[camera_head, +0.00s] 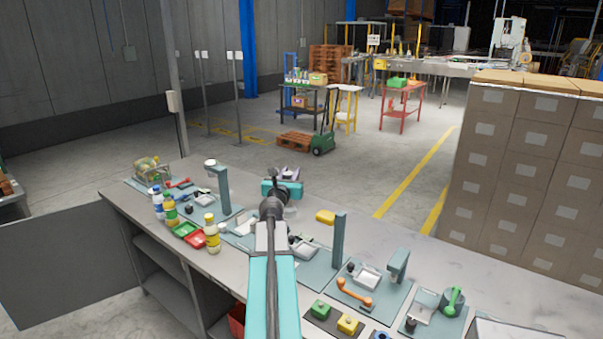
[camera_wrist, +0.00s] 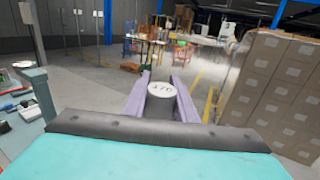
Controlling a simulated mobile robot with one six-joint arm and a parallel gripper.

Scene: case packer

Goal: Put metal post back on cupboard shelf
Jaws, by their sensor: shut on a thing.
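My gripper (camera_head: 288,172) is held out over the far side of the long bench, with its lilac fingers pointing away. In the wrist view my gripper (camera_wrist: 160,88) is shut on a dark round post, which I take to be the metal post (camera_wrist: 160,89), with a pale top bearing dark marks. The fingers are on both sides of it; its lower part is hidden by the gripper body. In the head view the post cannot be made out clearly. Open shelves (camera_head: 163,262) show under the bench at the left, beside a grey panel (camera_head: 62,262) like an open cupboard door.
Stacked cartons (camera_head: 520,165) stand beyond at the right. The floor (camera_head: 335,180) behind the bench is open, with a pallet and carts farther off.

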